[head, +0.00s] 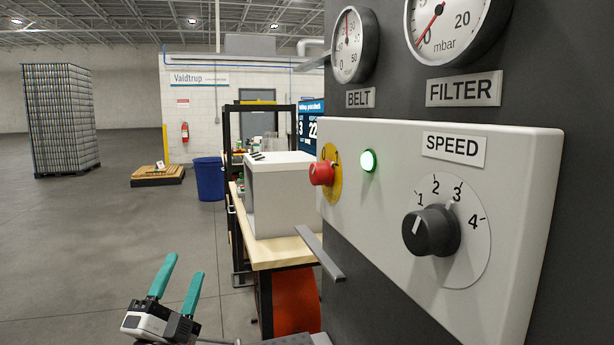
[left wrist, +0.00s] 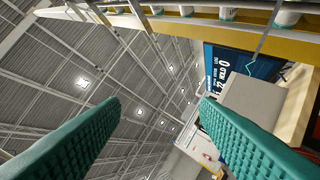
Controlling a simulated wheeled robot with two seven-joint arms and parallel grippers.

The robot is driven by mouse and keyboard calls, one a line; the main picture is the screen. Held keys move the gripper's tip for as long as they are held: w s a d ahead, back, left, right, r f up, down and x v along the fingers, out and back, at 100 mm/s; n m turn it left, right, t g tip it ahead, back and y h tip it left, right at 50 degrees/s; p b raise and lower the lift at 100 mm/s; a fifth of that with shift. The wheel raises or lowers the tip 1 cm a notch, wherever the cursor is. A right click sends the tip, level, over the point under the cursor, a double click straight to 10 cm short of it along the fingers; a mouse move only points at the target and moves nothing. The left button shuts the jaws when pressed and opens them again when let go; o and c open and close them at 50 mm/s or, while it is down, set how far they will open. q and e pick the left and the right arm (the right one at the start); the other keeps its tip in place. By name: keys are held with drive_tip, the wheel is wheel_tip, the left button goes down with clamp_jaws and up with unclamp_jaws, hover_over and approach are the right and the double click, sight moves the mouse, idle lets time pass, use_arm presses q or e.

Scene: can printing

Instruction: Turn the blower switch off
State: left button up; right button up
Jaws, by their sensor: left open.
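No switch labelled blower shows in either view. In the head view a pale control box (head: 385,225) is close on the right. It bears a black SPEED knob (head: 432,232) with a dial marked 1 to 4; the knob's white mark is on its left side. My right gripper is out of view.
BELT (head: 352,45) and FILTER (head: 455,28) gauges are above the box on a dark cabinet. A wooden-topped bench (head: 280,254) with a white box (head: 278,195) stands behind. A blue bin (head: 209,179) is farther back. The floor at left is open.

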use_arm(q)
drive_tip(key=d+r+m+g+h, duration=0.35)
drive_tip(key=r+m+h, duration=0.25)
drive_tip(key=m+h, duration=0.3)
drive_tip(key=d+r+m+g+h, duration=0.3)
drive_tip(key=r+m+g+h, duration=0.2)
drive_tip(key=m+h, duration=0.45)
drive_tip(key=m+g+y, duration=0.5)
drive_tip(key=m+g, duration=0.6)
drive_tip(key=m, duration=0.5)
approach(312, 176)
drive_tip(key=p+x, duration=0.2)
drive_tip(key=x, duration=0.6)
drive_tip(key=shift+s+r+p, duration=0.1)
drive_tip(key=shift+r+p, duration=0.05)
drive_tip(key=shift+p, duration=0.25)
drive_tip(key=shift+d, duration=0.6)
drive_tip(key=c, duration=1)
